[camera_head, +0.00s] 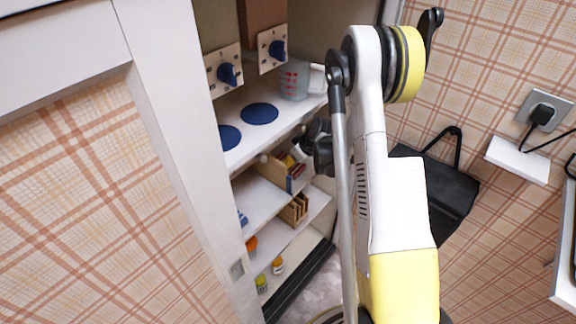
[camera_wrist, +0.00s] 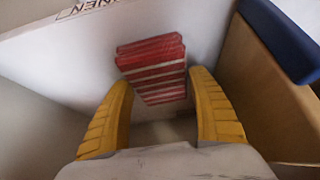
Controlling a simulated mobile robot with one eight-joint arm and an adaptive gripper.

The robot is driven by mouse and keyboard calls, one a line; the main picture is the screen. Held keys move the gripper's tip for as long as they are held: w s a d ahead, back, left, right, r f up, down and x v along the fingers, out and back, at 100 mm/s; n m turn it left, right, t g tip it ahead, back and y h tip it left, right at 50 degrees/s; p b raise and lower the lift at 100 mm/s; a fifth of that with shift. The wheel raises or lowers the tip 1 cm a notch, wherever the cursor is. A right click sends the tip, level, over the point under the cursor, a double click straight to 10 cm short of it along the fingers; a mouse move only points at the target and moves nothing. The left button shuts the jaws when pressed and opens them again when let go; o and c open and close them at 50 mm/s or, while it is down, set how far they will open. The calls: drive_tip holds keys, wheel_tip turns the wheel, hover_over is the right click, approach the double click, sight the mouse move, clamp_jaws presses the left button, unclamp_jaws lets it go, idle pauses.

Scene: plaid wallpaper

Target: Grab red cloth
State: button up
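A red cloth with pale stripes (camera_wrist: 153,66) shows in the wrist view, ahead of and partly between my fingertips, against a white surface. My gripper (camera_wrist: 161,82) has two yellow fingers spread wide apart, one to each side of the cloth's lower part. Nothing is pinched between them. I cannot tell how far ahead the cloth is. In the head view the gripper end is at the shelf unit, mostly hidden by my arm, and I cannot make out the cloth there for sure.
In the wrist view, a brown panel (camera_wrist: 262,105) with a blue edge (camera_wrist: 285,38) stands close on the right. In the head view, white shelves (camera_head: 270,205) hold a wooden box (camera_head: 270,172), a wooden rack (camera_head: 294,210) and small jars (camera_head: 262,284). A black bag (camera_head: 450,190) hangs at right.

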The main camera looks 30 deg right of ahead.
drive_tip(key=c, duration=0.7)
